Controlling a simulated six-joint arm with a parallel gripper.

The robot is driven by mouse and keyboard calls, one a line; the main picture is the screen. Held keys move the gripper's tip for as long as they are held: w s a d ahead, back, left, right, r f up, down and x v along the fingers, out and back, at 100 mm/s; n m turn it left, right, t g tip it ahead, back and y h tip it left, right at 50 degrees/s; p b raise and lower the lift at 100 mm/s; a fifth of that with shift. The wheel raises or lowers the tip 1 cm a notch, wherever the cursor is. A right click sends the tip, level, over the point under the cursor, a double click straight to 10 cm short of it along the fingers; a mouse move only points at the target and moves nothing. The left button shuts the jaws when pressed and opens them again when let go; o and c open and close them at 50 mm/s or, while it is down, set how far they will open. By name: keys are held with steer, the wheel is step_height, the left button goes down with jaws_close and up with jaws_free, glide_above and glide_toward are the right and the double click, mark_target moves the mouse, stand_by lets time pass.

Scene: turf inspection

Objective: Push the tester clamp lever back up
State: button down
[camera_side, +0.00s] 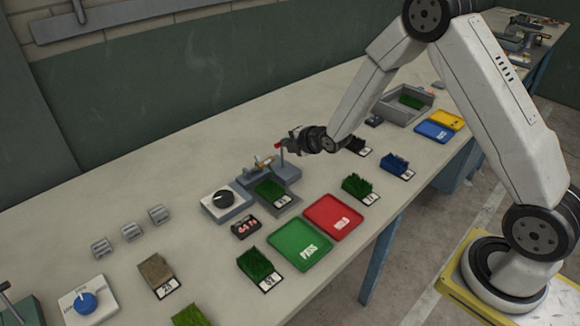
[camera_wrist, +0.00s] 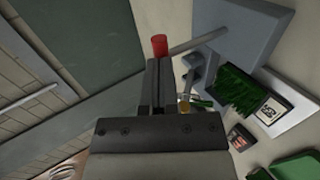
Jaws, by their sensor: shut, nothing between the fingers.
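The tester (camera_side: 285,174) is a grey fixture on the bench with a green turf sample (camera_side: 270,189) on it. Its clamp lever is a thin rod with a red knob (camera_side: 278,144), standing roughly upright in the side view. In the wrist view the rod (camera_wrist: 198,41) runs from the grey base toward the red knob (camera_wrist: 159,45). My gripper (camera_side: 291,142) is shut and empty, with its fingertips (camera_wrist: 159,66) right at the knob. I cannot tell whether they touch it. The turf sample also shows in the wrist view (camera_wrist: 238,90).
A dial box (camera_side: 226,205) and a small red-digit display (camera_side: 246,227) stand beside the tester. Green (camera_side: 300,262) and red (camera_side: 318,224) trays lie in front. Several turf samples are spread along the bench. The bench behind the tester is clear.

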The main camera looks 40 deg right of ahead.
steer(key=shift+g, duration=0.5)
steer(key=shift+w, duration=2.4)
steer(key=shift+w+r, duration=0.15)
steer(key=shift+r, duration=0.05)
steer(key=shift+r, duration=0.5)
steer(key=shift+r, duration=0.2)
steer(key=s+r, duration=0.8)
steer(key=r, duration=0.3)
steer(key=shift+r, duration=0.15)
